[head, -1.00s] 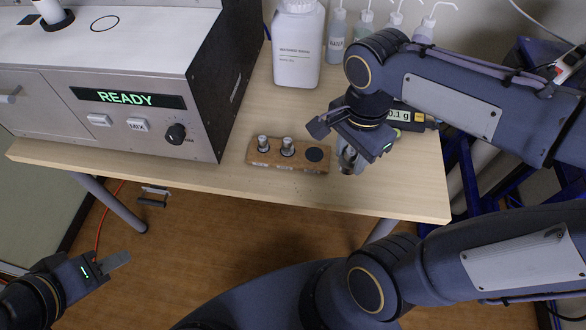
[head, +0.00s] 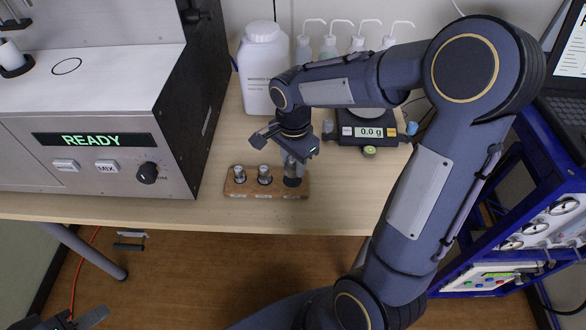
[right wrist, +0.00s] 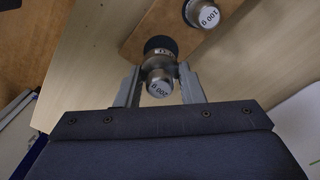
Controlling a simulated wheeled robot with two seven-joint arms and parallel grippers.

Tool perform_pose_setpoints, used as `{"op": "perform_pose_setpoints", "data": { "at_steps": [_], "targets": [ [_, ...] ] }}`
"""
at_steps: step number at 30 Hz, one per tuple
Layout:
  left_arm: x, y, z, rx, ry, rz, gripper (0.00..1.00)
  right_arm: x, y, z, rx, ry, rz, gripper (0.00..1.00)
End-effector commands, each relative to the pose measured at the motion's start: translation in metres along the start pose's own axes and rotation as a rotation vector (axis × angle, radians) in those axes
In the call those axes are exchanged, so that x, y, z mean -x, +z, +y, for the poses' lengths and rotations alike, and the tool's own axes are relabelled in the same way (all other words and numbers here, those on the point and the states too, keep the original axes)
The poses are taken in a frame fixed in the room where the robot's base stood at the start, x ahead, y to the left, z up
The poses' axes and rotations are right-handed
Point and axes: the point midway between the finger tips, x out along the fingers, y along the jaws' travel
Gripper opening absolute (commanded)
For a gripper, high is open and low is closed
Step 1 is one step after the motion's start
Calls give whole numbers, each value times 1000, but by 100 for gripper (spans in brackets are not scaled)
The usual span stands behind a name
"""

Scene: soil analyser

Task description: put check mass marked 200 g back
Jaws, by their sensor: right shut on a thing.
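I cannot tell whether the mass touches the recess. My left gripper (head: 88,317) is partly visible at the bottom left, away from the table; its opening is unclear.
Two other masses stand in the holder, one at left (head: 239,174) and the 100 g one (head: 264,175) in the middle. A balance (head: 368,132) reading 0.0 g is behind right. The analyser (head: 100,150) showing READY stands left. Bottles are behind; the table's front edge is close.

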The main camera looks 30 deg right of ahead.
Motion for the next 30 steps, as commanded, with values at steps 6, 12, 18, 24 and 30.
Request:
{"op": "perform_pose_setpoints", "data": {
  "at_steps": [6, 12, 18, 24, 30],
  "targets": [
    [-5, 2, -2, 0, 0, 0, 36, -31, 0, -1, 0, 3, 0, 7],
    [-4, 2, -2, 0, 0, 0, 36, -32, 0, -2, 0, 0, 0, 7],
    [-8, 4, -4, 0, 0, 0, 36, -37, 0, -1, 0, 0, 0, 7],
    [-7, 3, -3, 0, 0, 0, 36, -36, 0, -1, 0, 1, 0, 56],
    [-7, 3, -3, 0, 0, 0, 36, -36, 0, -1, 0, 1, 0, 56]
  ]
}}
